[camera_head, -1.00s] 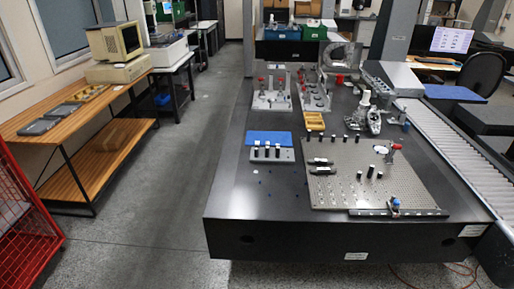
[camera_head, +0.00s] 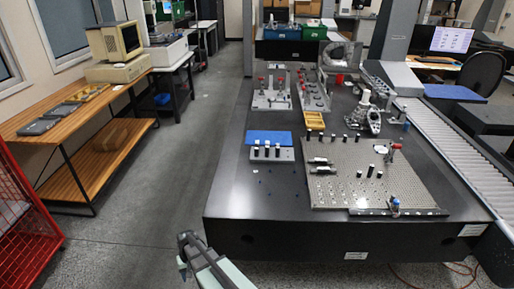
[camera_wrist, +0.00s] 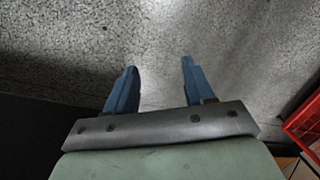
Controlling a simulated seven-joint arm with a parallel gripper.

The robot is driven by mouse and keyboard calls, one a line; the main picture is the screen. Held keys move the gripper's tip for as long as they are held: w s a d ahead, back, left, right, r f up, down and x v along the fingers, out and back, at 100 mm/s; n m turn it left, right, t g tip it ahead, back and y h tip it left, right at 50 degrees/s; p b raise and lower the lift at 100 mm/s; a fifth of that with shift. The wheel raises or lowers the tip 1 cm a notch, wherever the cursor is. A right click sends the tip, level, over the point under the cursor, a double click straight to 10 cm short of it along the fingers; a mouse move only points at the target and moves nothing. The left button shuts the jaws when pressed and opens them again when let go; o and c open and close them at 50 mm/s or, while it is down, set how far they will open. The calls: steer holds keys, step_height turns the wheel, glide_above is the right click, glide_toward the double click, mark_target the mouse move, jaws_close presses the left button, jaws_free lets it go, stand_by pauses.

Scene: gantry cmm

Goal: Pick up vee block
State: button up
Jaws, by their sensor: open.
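I cannot tell for sure which thing is the vee block. Small dark-and-light blocks (camera_head: 321,161) lie on the perforated metal plate (camera_head: 340,190) on the dark table, and they are too small to make out. My gripper (camera_wrist: 158,66) is open in the wrist view, with two blue fingers apart and only speckled grey floor beyond them. In the head view my gripper (camera_head: 184,252) shows at the bottom, left of the table's front edge and well away from the plate.
The dark table (camera_head: 232,205) has a clear front left. A blue pad (camera_head: 268,137), a yellow tray (camera_head: 314,120) and metal fixtures (camera_head: 271,97) stand farther back. A red cage (camera_head: 22,215) is at the left, also in the wrist view (camera_wrist: 303,125). A roller conveyor (camera_head: 455,155) runs along the right.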

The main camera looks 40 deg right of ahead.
steer(key=w+d+r+m+t, duration=0.1)
steer(key=w+d+r+t, duration=0.1)
steer(key=w+d+r, duration=0.5)
steer(key=w+r+m+t, duration=0.1)
steer(key=w+r, duration=0.4)
steer(key=w, duration=0.5)
steer(key=w+d+r+t, duration=0.2)
steer(key=w+d+r, duration=0.6)
steer(key=d+r, duration=0.35)
steer(key=d, duration=0.3)
steer(key=w+d+r+m+h, duration=0.1)
steer(key=d+r, duration=0.2)
steer(key=d, duration=0.3)
steer(key=d+r+m+h, duration=0.1)
steer(key=d+r, duration=0.1)
steer(key=d, duration=0.3)
steer(key=shift+w+d+r, duration=0.2)
steer(key=shift+d+r, duration=0.05)
steer(key=shift+r, duration=0.05)
steer(key=m+g+h, duration=0.1)
steer(key=h, duration=0.2)
glide_toward(257, 144)
steer(key=x, duration=0.7)
steer(key=shift+w+d+r, duration=0.15)
steer(key=shift+d+r, duration=0.05)
steer(key=shift+d, duration=0.15)
steer(key=shift+w+x, duration=0.2)
steer(key=shift+x, duration=2.35)
steer(key=shift+a, duration=0.1)
steer(key=shift+c, duration=0.2)
